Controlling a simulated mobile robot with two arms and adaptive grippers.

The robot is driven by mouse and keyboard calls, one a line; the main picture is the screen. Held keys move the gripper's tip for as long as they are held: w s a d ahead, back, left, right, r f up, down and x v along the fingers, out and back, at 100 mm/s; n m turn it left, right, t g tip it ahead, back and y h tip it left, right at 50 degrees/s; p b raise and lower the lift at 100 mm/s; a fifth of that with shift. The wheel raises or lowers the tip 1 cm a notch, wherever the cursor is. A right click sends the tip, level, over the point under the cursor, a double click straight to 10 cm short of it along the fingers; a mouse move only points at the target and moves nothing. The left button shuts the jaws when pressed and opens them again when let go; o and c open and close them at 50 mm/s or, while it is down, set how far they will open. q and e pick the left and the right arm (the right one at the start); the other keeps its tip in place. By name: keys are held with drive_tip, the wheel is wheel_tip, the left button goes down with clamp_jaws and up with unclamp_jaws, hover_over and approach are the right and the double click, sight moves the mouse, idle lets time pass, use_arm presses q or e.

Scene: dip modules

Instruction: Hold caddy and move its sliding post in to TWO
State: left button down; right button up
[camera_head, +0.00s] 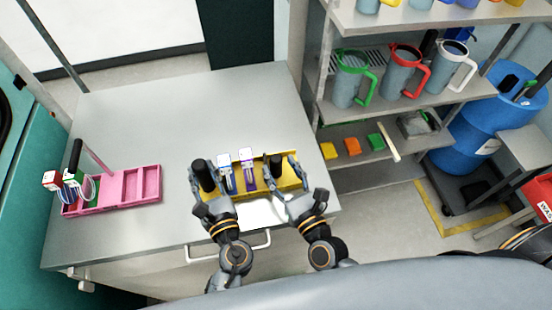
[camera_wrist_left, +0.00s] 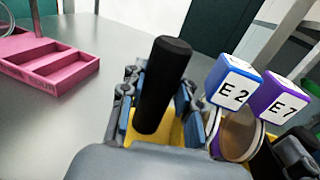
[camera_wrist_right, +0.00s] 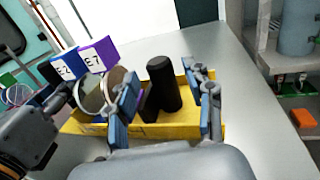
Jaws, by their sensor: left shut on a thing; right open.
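The yellow caddy (camera_head: 292,184) lies near the table's front edge, long side across. A black upright post stands at each end: the left post (camera_wrist_left: 163,85) and the right post (camera_wrist_right: 163,85). My left gripper (camera_wrist_left: 160,118) is shut on the left post, at the caddy's left end. My right gripper (camera_wrist_right: 168,105) is open, with its fingers on either side of the right post and gaps showing. Between the posts stand a blue-capped module marked E 2 (camera_wrist_left: 233,82) and a purple-capped module marked E 7 (camera_wrist_left: 280,102). The caddy's floor and any position marks are mostly hidden.
A pink caddy (camera_head: 140,185) with modules at its left end lies on the left of the table (camera_head: 150,120). The table behind the yellow caddy is clear. A shelf (camera_head: 375,105) with mugs and coloured blocks stands to the right.

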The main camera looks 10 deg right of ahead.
sight(279, 166)
drive_tip(key=shift+x, duration=1.65)
clamp_jaws()
